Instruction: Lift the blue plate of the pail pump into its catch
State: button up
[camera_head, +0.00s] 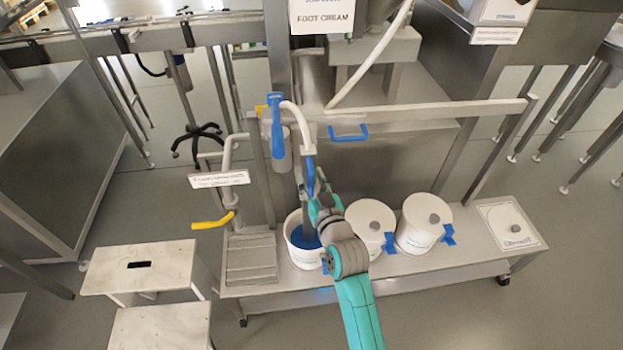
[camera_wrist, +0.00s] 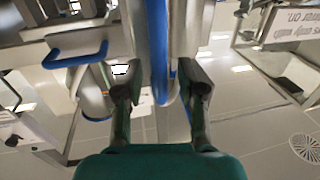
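The blue plate (camera_head: 306,238) of the pail pump lies inside an open white pail (camera_head: 293,258) on the low bench in the head view. The pump's grey pipe (camera_head: 298,180) rises from it, with a blue hose (camera_head: 310,175) beside it. My gripper (camera_head: 318,200) is at the pipe, just above the pail, and partly hidden by my arm. In the wrist view my gripper (camera_wrist: 160,90) has its two fingers well apart. The blue hose (camera_wrist: 159,45) and grey pipe (camera_wrist: 185,30) run up between or just beyond them; contact cannot be told. The catch cannot be made out.
Two lidded white pails (camera_head: 370,222) with blue tags stand right of the open pail. A blue handle (camera_head: 348,133) sits on the machine behind; it also shows in the wrist view (camera_wrist: 75,57). A yellow-handled pipe (camera_head: 213,222) and white steps (camera_head: 140,268) are at left.

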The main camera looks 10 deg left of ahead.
grip_shut()
notch_tip(320, 180, up, 18)
jog(key=shift+f, duration=0.2)
dwell(0.4)
grip_release()
jog(key=shift+f, duration=0.1)
